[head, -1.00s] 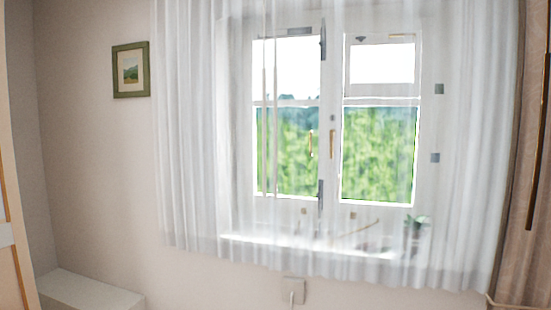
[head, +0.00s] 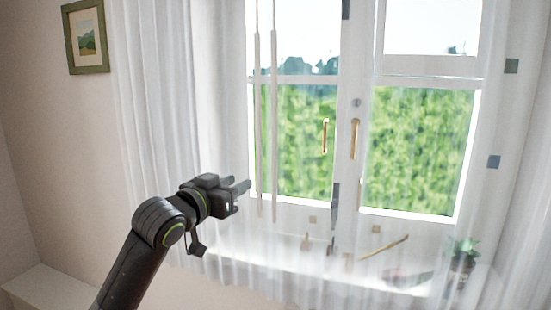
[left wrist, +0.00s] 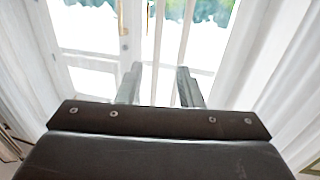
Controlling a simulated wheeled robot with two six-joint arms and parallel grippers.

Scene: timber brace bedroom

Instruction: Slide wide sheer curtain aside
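The wide sheer curtain (head: 150,110) hangs in front of the window, its thicker folds bunched at the left and thinner cloth across the panes. Two thin white rods (head: 274,110) hang upright at the left pane. My left gripper (head: 248,187) is raised at the curtain's left part, its fingers pointing right toward the rods. In the left wrist view the fingers (left wrist: 158,86) are apart, and the rods (left wrist: 159,45) show beyond and between them. Whether the fingers touch cloth I cannot tell. My right gripper is not in view.
Behind the cloth is the window with brass handles (head: 325,136). A sill below holds a potted plant (head: 463,262) and small items. A framed picture (head: 87,37) hangs on the left wall. A pale ledge (head: 50,288) is at lower left.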

